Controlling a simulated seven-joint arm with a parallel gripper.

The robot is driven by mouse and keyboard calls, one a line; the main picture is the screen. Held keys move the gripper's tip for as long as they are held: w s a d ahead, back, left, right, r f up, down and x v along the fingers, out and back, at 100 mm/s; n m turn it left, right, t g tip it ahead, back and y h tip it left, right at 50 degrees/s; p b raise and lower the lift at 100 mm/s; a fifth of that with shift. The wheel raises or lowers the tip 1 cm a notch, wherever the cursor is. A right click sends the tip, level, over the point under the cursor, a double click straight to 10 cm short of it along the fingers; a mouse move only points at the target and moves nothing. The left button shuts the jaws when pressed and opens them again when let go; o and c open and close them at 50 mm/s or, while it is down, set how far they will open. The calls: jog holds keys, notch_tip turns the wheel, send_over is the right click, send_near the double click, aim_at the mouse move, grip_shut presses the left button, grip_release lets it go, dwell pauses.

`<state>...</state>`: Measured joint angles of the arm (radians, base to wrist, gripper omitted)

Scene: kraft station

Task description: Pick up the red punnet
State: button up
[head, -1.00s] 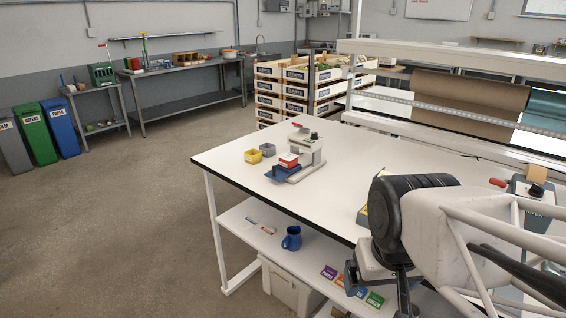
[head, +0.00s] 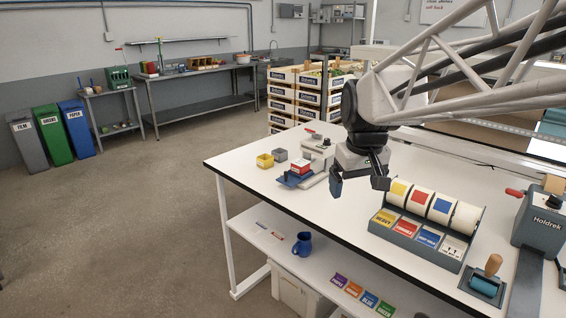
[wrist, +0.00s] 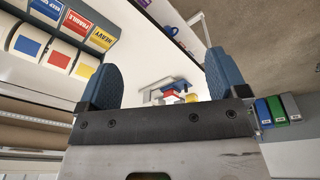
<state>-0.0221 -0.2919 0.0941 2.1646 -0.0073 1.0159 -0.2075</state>
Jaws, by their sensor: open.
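The red punnet (head: 300,167) is a small red and white box on the blue plate (head: 290,181) of a pale bench device (head: 318,152), near the table's left end. My gripper (head: 357,186) is open and empty above the table, to the right of the punnet and apart from it. In the wrist view the gripper (wrist: 162,82) shows two blue fingers spread wide, with the red punnet (wrist: 169,91) small and distant between them. The punnet's lower part is hard to make out there.
A label roll dispenser (head: 422,220) is right of my gripper. A blue-roller tool (head: 486,283) sits front right. The table's front middle is clear.

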jog(key=w+a+n, duration=0.2)
jog(key=w, duration=1.2)
jog(key=n+g, duration=0.2)
jog(key=n, duration=0.2)
send_near(300, 164)
jog(key=s, duration=0.4)
jog(key=shift+w+a+f, duration=0.1)
jog(key=shift+a+f, duration=0.05)
jog(key=shift+a, duration=0.05)
jog(key=shift+f, duration=0.15)
jog(key=shift+f, duration=1.15)
jog(key=shift+f, duration=0.15)
jog(key=shift+d+f, duration=0.15)
jog(key=shift+f, duration=2.3)
